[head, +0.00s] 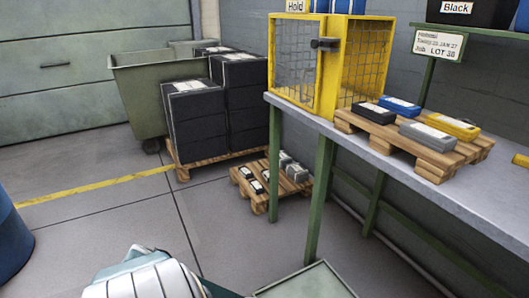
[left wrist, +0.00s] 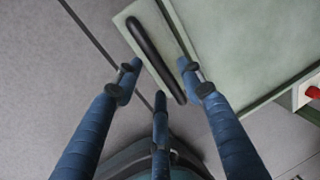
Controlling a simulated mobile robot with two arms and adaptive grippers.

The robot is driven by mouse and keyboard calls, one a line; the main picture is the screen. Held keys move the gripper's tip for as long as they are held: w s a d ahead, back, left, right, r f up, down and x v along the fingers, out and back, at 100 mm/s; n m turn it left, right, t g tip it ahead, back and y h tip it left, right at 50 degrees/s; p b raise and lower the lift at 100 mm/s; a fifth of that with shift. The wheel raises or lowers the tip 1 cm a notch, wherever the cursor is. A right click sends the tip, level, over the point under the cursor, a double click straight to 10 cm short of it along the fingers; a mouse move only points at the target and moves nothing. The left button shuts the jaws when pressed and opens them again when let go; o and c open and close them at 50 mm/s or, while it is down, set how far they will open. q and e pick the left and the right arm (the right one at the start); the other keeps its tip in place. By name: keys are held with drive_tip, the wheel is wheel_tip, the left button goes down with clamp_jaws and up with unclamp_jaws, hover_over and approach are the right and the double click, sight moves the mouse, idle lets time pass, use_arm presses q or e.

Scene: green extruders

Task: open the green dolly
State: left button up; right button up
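In the left wrist view, my left gripper (left wrist: 159,72) is open, its blue fingers spread on both sides of a long black bar handle (left wrist: 153,45). The handle is fixed to a pale green panel (left wrist: 205,30). The handle lies between the fingertips; I cannot tell if they touch it. In the head view, a green box-like top (head: 305,283) shows at the bottom edge, mostly cut off; it may be the green dolly. My left gripper is out of the head view. My right gripper is in neither view.
A workbench (head: 440,195) on green legs stands at right, with a yellow cage (head: 330,60) and a pallet (head: 437,160) of small boxes. A low pallet (head: 262,200), stacked black boxes (head: 195,115) and a green wheeled bin (head: 150,95) stand behind. Floor at left centre is clear.

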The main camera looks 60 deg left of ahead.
use_arm(q)
wheel_tip(320, 180, up, 12)
drive_tip(key=s, duration=0.2)
drive_tip(key=shift+s+f, duration=0.2)
drive_tip(key=shift+f, duration=0.05)
drive_tip(key=shift+a, duration=0.1)
